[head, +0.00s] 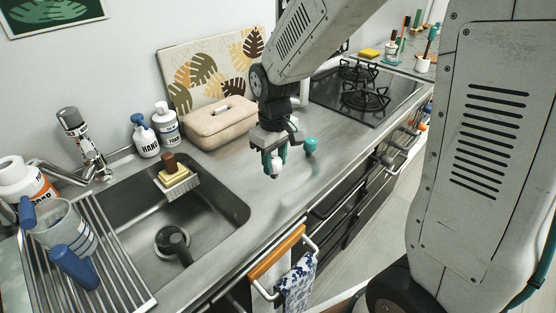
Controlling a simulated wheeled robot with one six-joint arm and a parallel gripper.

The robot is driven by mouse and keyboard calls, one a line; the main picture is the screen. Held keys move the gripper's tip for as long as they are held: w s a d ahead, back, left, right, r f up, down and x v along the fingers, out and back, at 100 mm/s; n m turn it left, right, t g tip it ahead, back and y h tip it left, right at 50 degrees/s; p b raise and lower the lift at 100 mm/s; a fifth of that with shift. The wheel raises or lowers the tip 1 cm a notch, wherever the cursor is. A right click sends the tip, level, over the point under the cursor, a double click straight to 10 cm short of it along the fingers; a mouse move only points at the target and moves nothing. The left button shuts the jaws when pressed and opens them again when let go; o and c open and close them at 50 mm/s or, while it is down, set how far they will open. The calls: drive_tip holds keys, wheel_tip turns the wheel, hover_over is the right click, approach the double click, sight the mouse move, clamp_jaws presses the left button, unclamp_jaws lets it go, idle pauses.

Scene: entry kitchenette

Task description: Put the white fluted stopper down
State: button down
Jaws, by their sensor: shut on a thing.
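My gripper (275,166) points down over the steel counter (258,197), just right of the sink. It is shut on the white fluted stopper (277,169), a small pale piece showing between the teal fingertips. The fingers hide part of it, and its fluting is too small to make out. Whether it touches the counter is hard to tell.
A small teal object (311,145) sits right of my gripper. A beige case (221,122) lies behind it, with a leaf-patterned board (205,65) at the wall. The sink (215,207) opens at left; the gas hob (366,92) is beyond. The counter's front strip is clear.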

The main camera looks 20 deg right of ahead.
drive_tip(key=w+d, duration=0.2)
drive_tip(key=w, duration=0.1)
drive_tip(key=shift+d+f, duration=0.1)
drive_tip(key=shift+f, duration=1.85)
drive_tip(key=shift+f, duration=0.1)
drive_tip(key=c, duration=0.9)
unclamp_jaws()
